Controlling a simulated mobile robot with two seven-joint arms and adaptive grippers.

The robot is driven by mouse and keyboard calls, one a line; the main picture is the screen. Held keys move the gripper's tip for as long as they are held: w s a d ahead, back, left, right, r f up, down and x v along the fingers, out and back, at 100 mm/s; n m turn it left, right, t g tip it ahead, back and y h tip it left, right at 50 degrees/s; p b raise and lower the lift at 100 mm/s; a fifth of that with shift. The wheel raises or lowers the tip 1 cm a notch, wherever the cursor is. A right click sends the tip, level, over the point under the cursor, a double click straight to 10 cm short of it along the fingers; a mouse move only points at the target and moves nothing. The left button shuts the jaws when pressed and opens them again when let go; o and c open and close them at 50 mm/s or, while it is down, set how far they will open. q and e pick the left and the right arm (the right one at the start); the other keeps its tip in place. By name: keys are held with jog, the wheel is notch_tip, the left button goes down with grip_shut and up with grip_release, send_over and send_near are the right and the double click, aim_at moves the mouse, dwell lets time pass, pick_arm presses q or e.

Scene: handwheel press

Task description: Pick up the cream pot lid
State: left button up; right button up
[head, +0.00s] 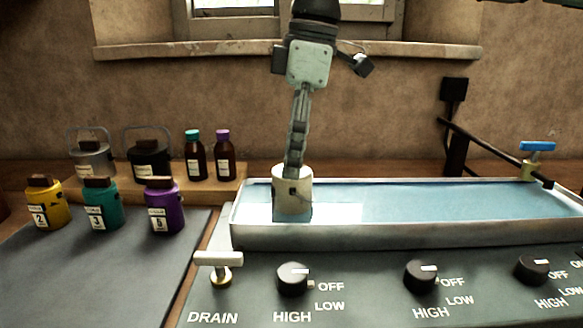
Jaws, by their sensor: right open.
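The cream pot (281,200) stands upright in the left part of the water bath (400,237). Its pale top rim shows, but its lid cannot be made out behind my gripper's fingers. My right gripper (293,174) comes down from above, seen nearly edge-on. It is open, with its fingertips at the pot's top. Whether they touch the pot or lid cannot be told. My left gripper is not in view.
Yellow (46,217), teal (103,218) and purple (166,222) pots with brown lids stand left on the grey mat (75,280). Two handled pots and two brown bottles stand behind on a wooden board (225,185). Black knobs and a drain handle (218,260) line the front panel.

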jog(key=c, duration=1.2)
jog(key=shift+o, duration=0.2)
